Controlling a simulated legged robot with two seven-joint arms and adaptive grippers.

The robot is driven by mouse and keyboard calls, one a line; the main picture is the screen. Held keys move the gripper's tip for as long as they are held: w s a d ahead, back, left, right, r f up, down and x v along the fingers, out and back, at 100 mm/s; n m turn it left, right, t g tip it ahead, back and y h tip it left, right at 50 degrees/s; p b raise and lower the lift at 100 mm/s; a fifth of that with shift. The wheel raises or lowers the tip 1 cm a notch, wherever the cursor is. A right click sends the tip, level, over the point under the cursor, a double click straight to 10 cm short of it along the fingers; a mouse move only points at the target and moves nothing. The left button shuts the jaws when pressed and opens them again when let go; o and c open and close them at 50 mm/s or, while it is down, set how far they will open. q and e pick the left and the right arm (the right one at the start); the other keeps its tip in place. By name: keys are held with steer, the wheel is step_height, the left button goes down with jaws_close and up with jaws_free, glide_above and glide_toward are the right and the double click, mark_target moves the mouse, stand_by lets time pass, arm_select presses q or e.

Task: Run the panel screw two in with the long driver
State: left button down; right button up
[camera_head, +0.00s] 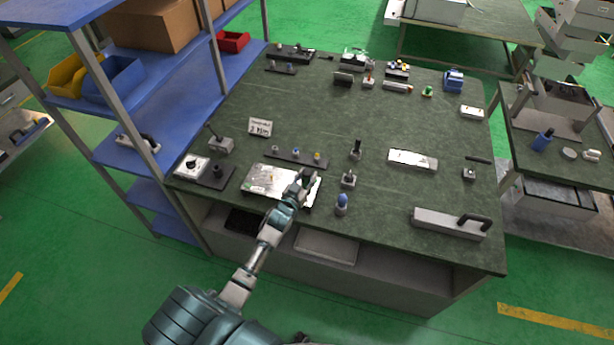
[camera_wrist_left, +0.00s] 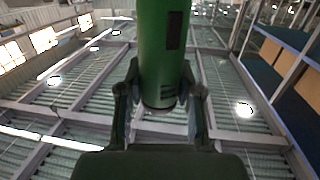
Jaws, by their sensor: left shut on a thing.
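My left gripper (camera_head: 303,183) is at the right part of the light metal panel (camera_head: 262,178), which lies near the front left edge of the green bench. In the left wrist view, the left gripper (camera_wrist_left: 165,105) is shut around a thick green cylinder (camera_wrist_left: 163,45), which looks like the driver's handle. The driver's tip does not show in either view. Panel screw two is too small or hidden behind the gripper, so I cannot tell whether the driver touches it. My right gripper is not in view.
A rack with colored caps (camera_head: 296,156) lies just behind the panel. A small block (camera_head: 348,180) and a blue-topped holder (camera_head: 342,203) stand to the right. A long grey box with a black handle (camera_head: 447,222) lies front right. The bench's middle is mostly clear.

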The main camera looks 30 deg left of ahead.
mark_target(307, 171)
arm_select(q)
steer(key=shift+f, duration=0.35)
stand_by(0.8)
steer(key=shift+r+p, duration=0.65)
steer(key=shift+r, duration=2)
